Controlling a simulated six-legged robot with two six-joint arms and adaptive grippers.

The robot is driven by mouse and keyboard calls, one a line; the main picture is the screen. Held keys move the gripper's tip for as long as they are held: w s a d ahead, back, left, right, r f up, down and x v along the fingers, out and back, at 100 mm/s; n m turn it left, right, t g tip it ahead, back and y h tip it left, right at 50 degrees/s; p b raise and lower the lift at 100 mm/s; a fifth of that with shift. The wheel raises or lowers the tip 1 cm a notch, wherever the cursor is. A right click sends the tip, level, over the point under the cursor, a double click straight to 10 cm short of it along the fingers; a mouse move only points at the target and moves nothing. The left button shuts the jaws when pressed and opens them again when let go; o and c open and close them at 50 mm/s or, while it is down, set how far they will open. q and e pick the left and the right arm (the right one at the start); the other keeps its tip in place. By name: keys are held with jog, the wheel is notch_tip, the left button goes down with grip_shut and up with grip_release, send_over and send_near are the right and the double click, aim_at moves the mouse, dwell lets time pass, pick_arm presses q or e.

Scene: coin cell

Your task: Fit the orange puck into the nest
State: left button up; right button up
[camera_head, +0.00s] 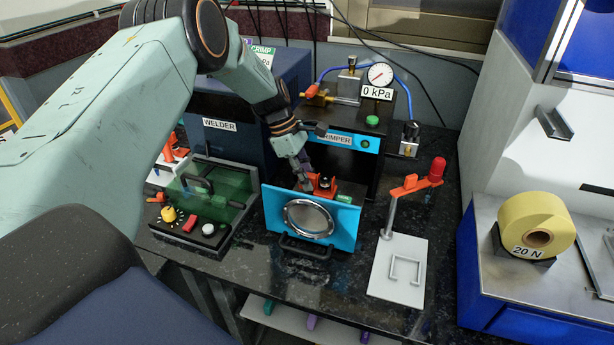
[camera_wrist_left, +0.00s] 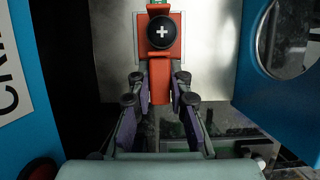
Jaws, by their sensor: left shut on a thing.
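The orange puck (camera_wrist_left: 160,78) is a flat orange piece carrying a black round cap with a white plus sign. My left gripper (camera_wrist_left: 160,98) has its two fingers closed on the near end of the orange piece. In the head view the left gripper (camera_head: 306,182) reaches down at the crimper (camera_head: 345,145), just behind its open blue door (camera_head: 276,212), with the orange puck (camera_head: 323,188) at its tips. A pale edge and a bit of green show around the puck's far end. I cannot tell the nest clearly or whether the puck touches it. My right gripper is not in view.
The open door with a round window stands in front of the puck. The welder (camera_head: 222,125) and a green-covered box (camera_head: 205,190) are to the left. A stand with a red lamp (camera_head: 437,170) is to the right. A yellow roll (camera_head: 537,225) sits farther right.

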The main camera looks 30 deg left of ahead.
pick_arm(q)
jog(key=shift+f+b, duration=0.65)
jog(key=shift+f, duration=0.45)
jog(key=o, duration=0.9)
jog(key=shift+o, duration=0.2)
jog(key=v, duration=1.2)
